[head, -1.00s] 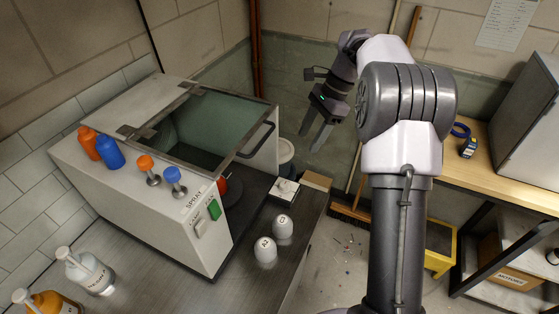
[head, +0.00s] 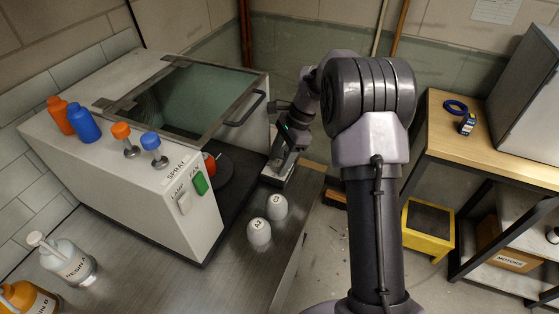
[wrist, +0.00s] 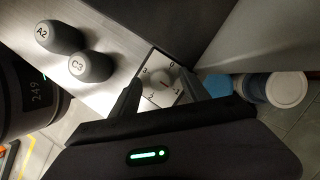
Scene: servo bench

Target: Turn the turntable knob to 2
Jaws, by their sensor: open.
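The turntable knob (wrist: 159,79) is a small pale round knob on a white square dial plate (wrist: 151,58) marked 0, 1, 2 and 3. A small red mark shows on its lower right side, roughly toward the 1; the exact setting is hard to read. My gripper (wrist: 163,76) is open, with one dark finger at each side of the knob; I cannot tell whether they touch it. In the head view my gripper (head: 279,160) points down at the plate (head: 275,178) on the bench edge, and hides the knob.
Two grey caps, A2 (head: 259,232) and C3 (head: 277,206), stand close to the plate. The spray cabinet (head: 150,180) with its handle (head: 246,108) is just left. A white-lidded tub (wrist: 287,89) is near the right finger.

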